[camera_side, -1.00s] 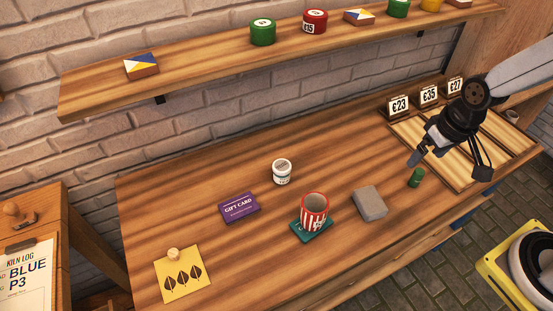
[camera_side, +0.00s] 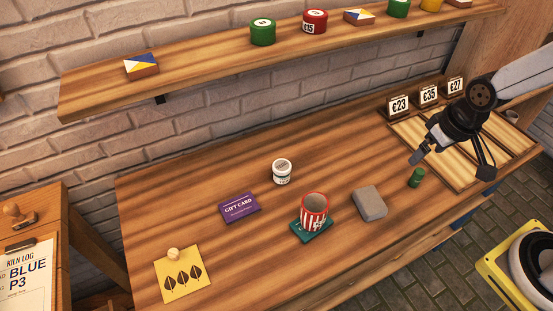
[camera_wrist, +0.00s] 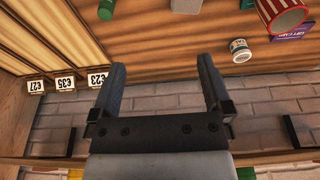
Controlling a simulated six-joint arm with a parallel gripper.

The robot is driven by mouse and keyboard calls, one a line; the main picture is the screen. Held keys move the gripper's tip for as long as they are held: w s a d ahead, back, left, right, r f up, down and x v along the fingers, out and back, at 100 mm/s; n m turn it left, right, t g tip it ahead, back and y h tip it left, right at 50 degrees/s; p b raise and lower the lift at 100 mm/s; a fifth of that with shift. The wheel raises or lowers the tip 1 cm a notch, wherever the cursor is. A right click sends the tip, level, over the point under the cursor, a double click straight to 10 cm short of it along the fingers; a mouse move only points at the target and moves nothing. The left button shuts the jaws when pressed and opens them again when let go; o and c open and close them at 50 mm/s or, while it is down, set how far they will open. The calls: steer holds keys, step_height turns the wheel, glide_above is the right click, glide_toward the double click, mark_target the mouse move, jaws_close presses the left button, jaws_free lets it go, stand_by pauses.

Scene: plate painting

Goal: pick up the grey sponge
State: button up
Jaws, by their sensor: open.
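The grey sponge (camera_side: 369,204) lies flat on the wooden bench, right of the red-and-white striped cup (camera_side: 314,209). In the wrist view a grey piece at the top edge (camera_wrist: 186,5) looks like the sponge, cut off by the frame. My gripper (camera_side: 451,165) is open and empty, above the right end of the bench, to the right of the sponge and higher than it. Its two fingers (camera_wrist: 162,75) stand wide apart in the wrist view with nothing between them.
A green cylinder (camera_side: 417,177) stands between the sponge and my gripper. The striped cup sits on a teal mat (camera_side: 299,232). A white jar (camera_side: 281,171), a purple gift card (camera_side: 239,207) and a yellow leaf card (camera_side: 197,280) lie further left. Price signs (camera_side: 429,95) stand behind.

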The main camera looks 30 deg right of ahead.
stand_by(0.4)
steer(key=s+f+n+g+h, duration=0.2)
steer(key=s+f+n+g, duration=0.2)
steer(key=s+f+n, duration=0.15)
steer(key=n+t+h, duration=0.1)
steer(key=n+t, duration=1.4)
steer(key=n, duration=1.3)
glide_toward(378, 211)
steer(key=x, duration=0.5)
steer(key=shift+w+d+r, duration=0.15)
steer(key=shift+d+r, duration=0.2)
steer(key=shift+d, duration=0.05)
steer(key=shift+a+f+n+y, duration=0.25)
steer(key=shift+a+y, duration=0.05)
steer(key=shift+a, duration=0.05)
